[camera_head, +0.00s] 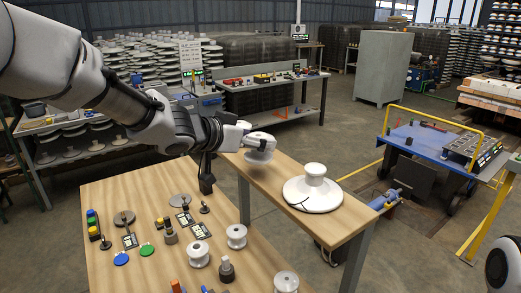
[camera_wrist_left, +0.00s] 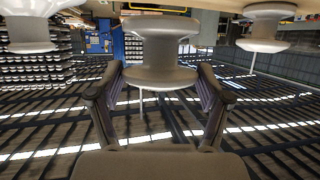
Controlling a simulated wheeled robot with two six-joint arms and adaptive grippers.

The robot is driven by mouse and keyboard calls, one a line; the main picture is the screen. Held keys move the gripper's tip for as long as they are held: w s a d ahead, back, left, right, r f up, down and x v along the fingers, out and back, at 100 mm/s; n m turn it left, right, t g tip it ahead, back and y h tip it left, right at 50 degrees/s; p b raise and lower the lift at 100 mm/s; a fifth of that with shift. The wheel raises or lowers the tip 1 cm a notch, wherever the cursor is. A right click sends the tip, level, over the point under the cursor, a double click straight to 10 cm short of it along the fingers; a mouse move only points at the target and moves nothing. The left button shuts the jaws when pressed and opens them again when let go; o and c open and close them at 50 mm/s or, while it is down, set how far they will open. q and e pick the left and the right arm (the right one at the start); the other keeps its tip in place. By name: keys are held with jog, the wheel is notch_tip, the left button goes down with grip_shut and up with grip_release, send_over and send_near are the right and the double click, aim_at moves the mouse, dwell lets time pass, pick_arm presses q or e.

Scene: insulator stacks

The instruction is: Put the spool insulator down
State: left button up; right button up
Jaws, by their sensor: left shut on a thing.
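My left gripper (camera_head: 258,138) reaches in from the left over the narrow wooden table and is shut on a pale spool insulator (camera_head: 260,156). In the left wrist view the grey spool (camera_wrist_left: 160,48) is between the two fingers of the left gripper (camera_wrist_left: 160,78). My right gripper is not in view.
A large white disc insulator with a raised neck (camera_head: 313,190) stands right of the held spool. The front table (camera_head: 150,190) carries several spools, discs and small parts. Bare wood (camera_head: 272,182) lies between the held spool and the disc. A blue cart (camera_head: 425,140) stands at the right.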

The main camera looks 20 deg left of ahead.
pick_arm(q)
jog(key=w+p, duration=0.1)
jog(key=w, duration=0.1)
jog(key=w+a, duration=0.1)
jog(key=w, duration=0.2)
jog(key=shift+w+a+f+p, duration=0.1)
jog(key=shift+w+a+p, duration=0.1)
jog(key=shift+p, duration=0.2)
notch_tip(320, 180, down, 4)
jog(key=shift+w+d+r+b, duration=0.1)
jog(key=shift+d+r+b, duration=0.1)
jog(key=shift+b, duration=0.2)
jog(key=shift+a, duration=0.1)
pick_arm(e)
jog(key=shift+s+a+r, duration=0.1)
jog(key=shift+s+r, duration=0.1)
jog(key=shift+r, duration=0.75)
pick_arm(q)
jog(key=shift+s, duration=0.2)
jog(key=o, duration=1.6)
jog(key=shift+f, duration=0.15)
jog(key=shift+o, duration=0.2)
jog(key=shift+r, duration=0.2)
jog(key=v, duration=1.2)
jog(key=shift+b, duration=0.45)
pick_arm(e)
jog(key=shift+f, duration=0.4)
